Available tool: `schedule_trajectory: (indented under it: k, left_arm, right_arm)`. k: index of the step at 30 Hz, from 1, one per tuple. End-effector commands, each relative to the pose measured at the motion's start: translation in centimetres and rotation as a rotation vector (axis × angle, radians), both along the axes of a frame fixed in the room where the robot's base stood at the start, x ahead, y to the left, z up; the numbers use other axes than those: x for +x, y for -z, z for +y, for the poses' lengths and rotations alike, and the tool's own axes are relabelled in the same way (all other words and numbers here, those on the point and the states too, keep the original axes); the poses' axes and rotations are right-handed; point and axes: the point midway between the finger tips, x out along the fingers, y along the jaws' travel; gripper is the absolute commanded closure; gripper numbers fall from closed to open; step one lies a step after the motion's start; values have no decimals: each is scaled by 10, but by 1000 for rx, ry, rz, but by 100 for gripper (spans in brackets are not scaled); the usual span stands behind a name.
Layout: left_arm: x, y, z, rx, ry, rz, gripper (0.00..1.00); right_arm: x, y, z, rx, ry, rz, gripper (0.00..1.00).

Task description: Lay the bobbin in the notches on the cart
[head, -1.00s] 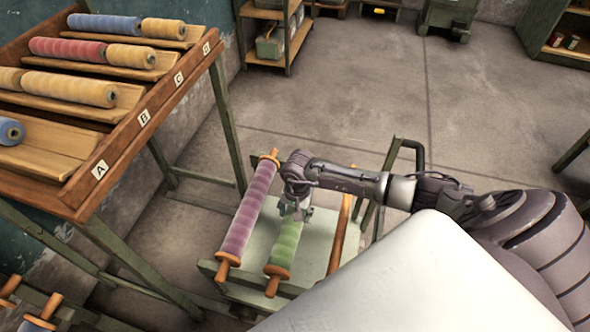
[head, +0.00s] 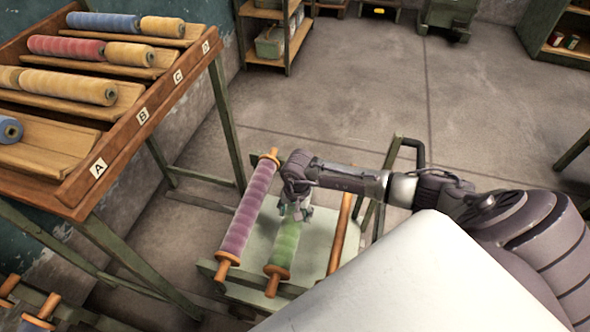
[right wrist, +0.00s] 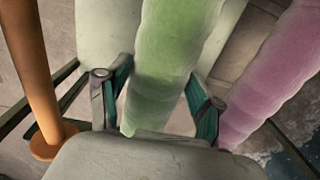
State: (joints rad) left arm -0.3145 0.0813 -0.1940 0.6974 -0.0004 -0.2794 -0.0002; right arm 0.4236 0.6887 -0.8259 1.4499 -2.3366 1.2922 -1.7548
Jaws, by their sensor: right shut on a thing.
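The cart (head: 310,262) is pale green and stands below my right arm. A green bobbin (head: 285,245) with orange wooden ends lies lengthwise across it, its near end over the cart's near rim. The bobbin fills the middle of the right wrist view (right wrist: 165,65). My right gripper (head: 297,212) is around it from above, one finger on each side, shut on it. Whether the bobbin's ends sit fully in the notches is hard to tell; its far end is hidden behind the gripper. My left gripper is not in view.
A purple bobbin (head: 248,212) lies on the cart left of the green one, and a bare orange rod (head: 340,235) lies to its right. A wooden rack (head: 130,135) with labelled trays of bobbins stands at left. The floor (head: 470,100) beyond is open.

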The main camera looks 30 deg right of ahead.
Motion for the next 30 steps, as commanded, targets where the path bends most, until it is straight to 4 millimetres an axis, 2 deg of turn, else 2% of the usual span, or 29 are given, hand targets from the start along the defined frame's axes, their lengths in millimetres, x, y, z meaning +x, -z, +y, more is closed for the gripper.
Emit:
schedule_trajectory:
  k: [4,5,9,17,21,25,30]
  left_arm:
    - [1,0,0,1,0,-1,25]
    - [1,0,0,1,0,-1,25]
    - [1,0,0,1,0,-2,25]
    - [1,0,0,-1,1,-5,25]
    - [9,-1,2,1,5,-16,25]
    - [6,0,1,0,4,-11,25]
    - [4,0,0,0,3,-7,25]
  right_arm:
    - [1,-1,0,1,0,-2,93]
    - [1,-1,0,1,0,-2,30]
    - [1,-1,0,1,0,-2,7]
    - [0,0,0,1,-1,-1,6]
    - [0,-3,0,-1,-1,1,6]
    - [1,-17,-1,0,-3,-4,6]
    - [0,-44,-2,-1,-2,-4,6]
